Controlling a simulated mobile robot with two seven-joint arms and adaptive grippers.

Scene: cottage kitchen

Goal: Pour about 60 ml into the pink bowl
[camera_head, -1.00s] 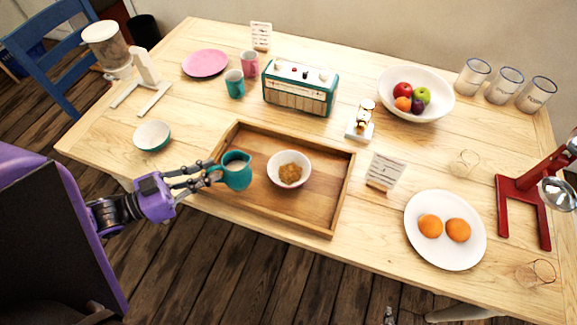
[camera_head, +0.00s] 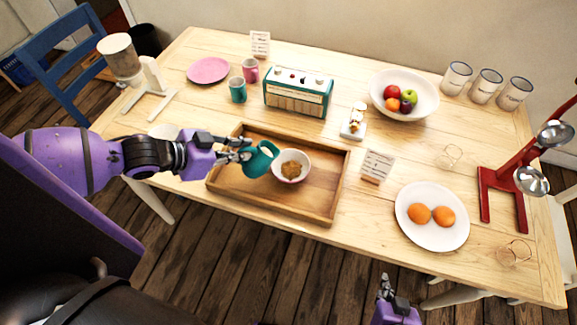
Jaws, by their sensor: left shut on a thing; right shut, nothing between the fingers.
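The pink bowl (camera_head: 304,157), white inside, stands on the wooden tray (camera_head: 330,192) with brown food in it. My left gripper (camera_head: 243,151) is shut on a teal jug (camera_head: 257,162). The jug is above the tray, just left of the bowl, and tilted to the right with its rim by the bowl's left edge. I cannot make out a stream or how much liquid is in the bowl. My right gripper (camera_head: 384,286) is shut and empty, low at the bottom edge of the view, in front of the table and away from the tray.
Behind the tray stand a teal radio (camera_head: 298,92), a teal mug (camera_head: 237,90) and a pink mug (camera_head: 250,70). A card (camera_head: 376,166) and a plate with two orange fruits (camera_head: 408,228) are to the right.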

